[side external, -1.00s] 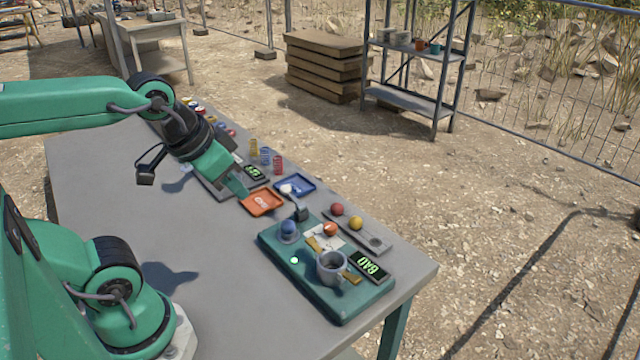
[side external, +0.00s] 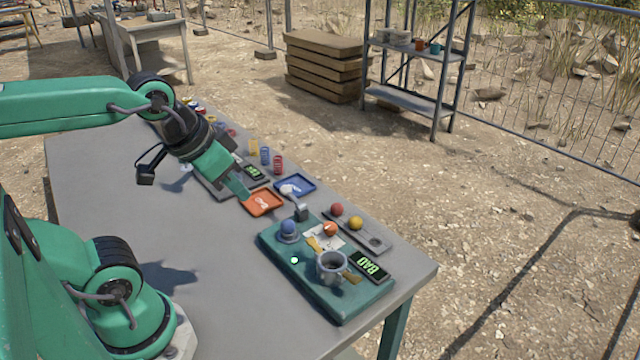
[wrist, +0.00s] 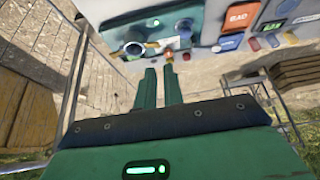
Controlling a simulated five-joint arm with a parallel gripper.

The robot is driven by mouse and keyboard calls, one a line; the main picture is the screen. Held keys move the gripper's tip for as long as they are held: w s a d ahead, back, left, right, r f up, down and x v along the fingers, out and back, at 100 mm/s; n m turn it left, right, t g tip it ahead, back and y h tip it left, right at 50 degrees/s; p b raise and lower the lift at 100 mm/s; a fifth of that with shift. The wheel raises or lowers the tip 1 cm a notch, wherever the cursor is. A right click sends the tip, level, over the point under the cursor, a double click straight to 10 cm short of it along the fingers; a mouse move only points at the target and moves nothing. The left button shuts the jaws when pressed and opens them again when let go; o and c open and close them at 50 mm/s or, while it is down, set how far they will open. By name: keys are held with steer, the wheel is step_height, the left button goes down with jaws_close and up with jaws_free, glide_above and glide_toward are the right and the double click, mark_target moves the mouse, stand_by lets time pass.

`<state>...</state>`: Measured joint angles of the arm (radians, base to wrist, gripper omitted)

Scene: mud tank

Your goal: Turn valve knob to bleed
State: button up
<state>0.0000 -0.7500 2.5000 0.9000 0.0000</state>
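In the side view a teal box (side external: 300,284) sits at the near right end of the table. A blue dome (side external: 288,227), a grey cup-shaped part (side external: 332,264) and a lit green light (side external: 294,260) are also on the box. My gripper (side external: 243,190) is above the table by the orange tray, apart from the knob. In the wrist view my gripper (wrist: 159,68) shows two separated fingers with nothing between them.
A grey strip (side external: 375,243) with a red ball and a yellow ball, and a dark display (side external: 370,265), lie behind the box. The table's left front is clear.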

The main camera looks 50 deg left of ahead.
steer(key=o, duration=0.7)
steer(key=shift+w, duration=0.2)
steer(key=shift+o, duration=0.6)
steer(key=shift+w+r+m, duration=0.15)
steer(key=shift+w+m, duration=0.15)
steer(key=shift+w, duration=0.3)
steer(key=m+g, duration=0.5)
steer(key=m, duration=0.2)
glide_above(330, 226)
step_height(330, 226, down, 12)
steer(key=shift+s+r, duration=0.1)
steer(key=shift+w+f+g, duration=0.2)
steer(key=shift+f+g, duration=0.1)
steer(key=shift+f, duration=0.1)
steer(key=shift+f, duration=3.8)
steer(key=c, duration=1)
